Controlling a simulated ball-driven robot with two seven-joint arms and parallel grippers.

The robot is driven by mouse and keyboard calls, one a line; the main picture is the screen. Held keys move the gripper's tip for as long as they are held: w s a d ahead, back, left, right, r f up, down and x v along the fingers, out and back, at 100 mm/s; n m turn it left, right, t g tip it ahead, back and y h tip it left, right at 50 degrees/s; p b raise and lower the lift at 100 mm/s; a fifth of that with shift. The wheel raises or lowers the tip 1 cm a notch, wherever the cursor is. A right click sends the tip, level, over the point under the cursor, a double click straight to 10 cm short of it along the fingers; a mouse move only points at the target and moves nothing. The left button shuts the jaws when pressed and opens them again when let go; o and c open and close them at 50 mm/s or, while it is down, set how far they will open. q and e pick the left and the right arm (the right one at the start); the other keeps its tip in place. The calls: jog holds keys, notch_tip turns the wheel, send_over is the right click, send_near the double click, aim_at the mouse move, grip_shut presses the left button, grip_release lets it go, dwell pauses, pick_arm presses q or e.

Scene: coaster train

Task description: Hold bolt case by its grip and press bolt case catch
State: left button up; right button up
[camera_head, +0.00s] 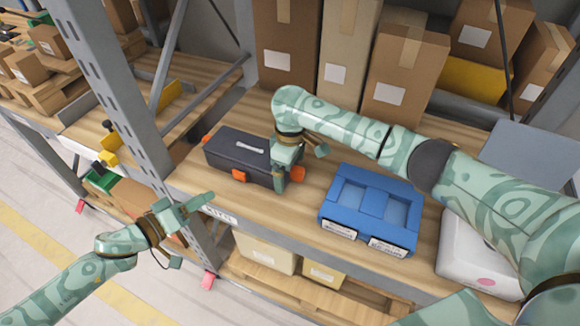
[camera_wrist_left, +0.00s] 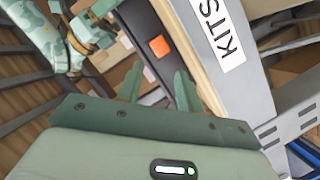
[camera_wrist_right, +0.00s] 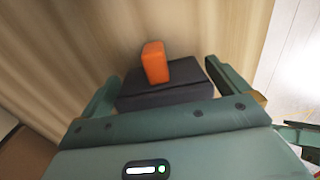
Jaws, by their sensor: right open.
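The bolt case appears to be the dark grey box (camera_head: 228,151) with orange parts on the wooden shelf. An orange piece (camera_head: 239,175) is on its front face and another (camera_head: 297,174) on its right end. My right gripper (camera_head: 284,178) is at that right end. In the right wrist view its fingers (camera_wrist_right: 165,85) stand apart on either side of the dark end (camera_wrist_right: 165,94), with an orange block (camera_wrist_right: 155,62) between them. Contact cannot be told. My left gripper (camera_head: 205,199) is open and empty in front of the shelf edge, below the case.
A blue case (camera_head: 340,214) stands right of the dark box, with a light grey and white box (camera_head: 462,250) further right. Tall cartons (camera_head: 405,60) line the back. A grey shelf post (camera_head: 115,90) rises at left. The "KITS" label (camera_head: 219,214) is on the shelf edge.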

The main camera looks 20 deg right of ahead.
jog(key=shift+f, duration=0.1)
jog(key=c, duration=0.9)
pick_arm(q)
jog(key=c, duration=0.4)
pick_arm(e)
jog(key=shift+c, duration=0.5)
pick_arm(q)
jog(key=s, duration=0.1)
jog(key=f, duration=0.1)
jog(key=s, duration=0.1)
jog(key=shift+s+a+f, duration=0.3)
jog(key=shift+s, duration=0.05)
grip_shut()
jog(key=s+r+m+t+y, duration=0.1)
jog(key=m, duration=0.7)
jog(key=s+r+m+t+y, duration=0.1)
jog(key=m, duration=0.7)
jog(key=s+a+r+m+y, duration=0.1)
jog(key=m, duration=0.7)
jog(key=shift+s+t+y, duration=0.3)
jog(key=shift+t+y, duration=0.1)
